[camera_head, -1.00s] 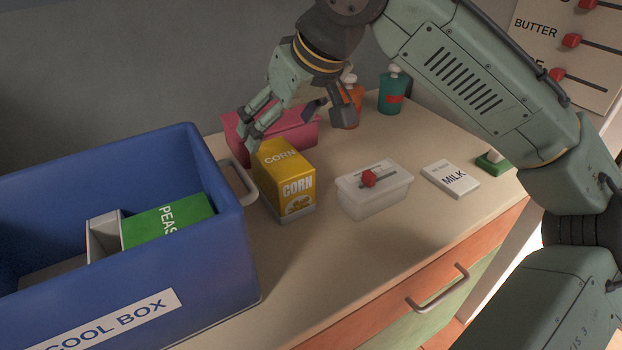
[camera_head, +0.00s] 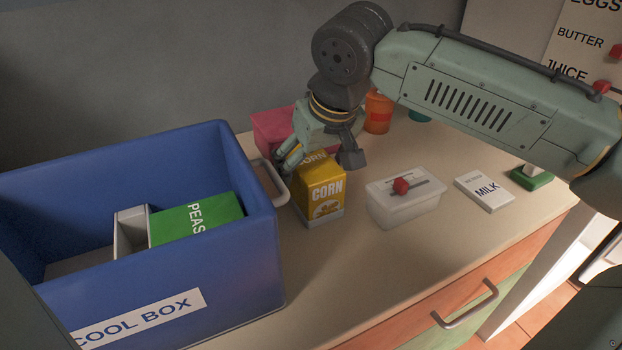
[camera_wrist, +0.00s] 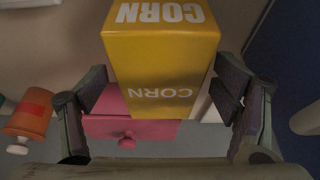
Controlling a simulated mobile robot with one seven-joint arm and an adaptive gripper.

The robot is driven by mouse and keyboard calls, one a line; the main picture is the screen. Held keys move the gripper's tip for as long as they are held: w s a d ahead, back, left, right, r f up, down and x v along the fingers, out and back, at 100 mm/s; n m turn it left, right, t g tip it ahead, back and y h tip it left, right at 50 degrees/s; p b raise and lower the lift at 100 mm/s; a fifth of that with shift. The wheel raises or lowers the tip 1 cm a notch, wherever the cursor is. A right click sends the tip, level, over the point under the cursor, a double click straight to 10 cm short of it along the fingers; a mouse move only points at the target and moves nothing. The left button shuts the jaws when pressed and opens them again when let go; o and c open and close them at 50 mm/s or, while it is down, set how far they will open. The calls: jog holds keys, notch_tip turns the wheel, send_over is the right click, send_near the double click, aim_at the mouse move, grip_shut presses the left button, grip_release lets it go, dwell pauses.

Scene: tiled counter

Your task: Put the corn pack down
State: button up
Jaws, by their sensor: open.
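The yellow corn pack (camera_head: 321,190) stands upright on the counter, just right of the blue cool box. My gripper (camera_head: 318,163) is above it, pointing down, with its fingers on either side of the pack's upper part. In the wrist view the corn pack (camera_wrist: 162,62) lies between my two open fingers (camera_wrist: 160,115). Gaps show between the fingers and the pack there. The pack's upper back part is partly hidden by the gripper in the head view.
The blue cool box (camera_head: 180,270) holds a green peas pack (camera_head: 200,218). A pink box (camera_head: 272,127) and an orange bottle (camera_head: 378,112) stand behind. A clear lidded tub (camera_head: 405,205), a milk pack (camera_head: 484,193) and a green item (camera_head: 531,178) lie to the right. The front counter is clear.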

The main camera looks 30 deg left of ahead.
jog(key=shift+x, duration=1.15)
jog(key=shift+f, duration=0.25)
jog(key=shift+c, duration=0.4)
jog(key=c, duration=1.7)
jog(key=shift+c, duration=0.2)
jog(key=shift+r, duration=0.15)
notch_tip(320, 180, up, 10)
jog(key=shift+r, duration=0.15)
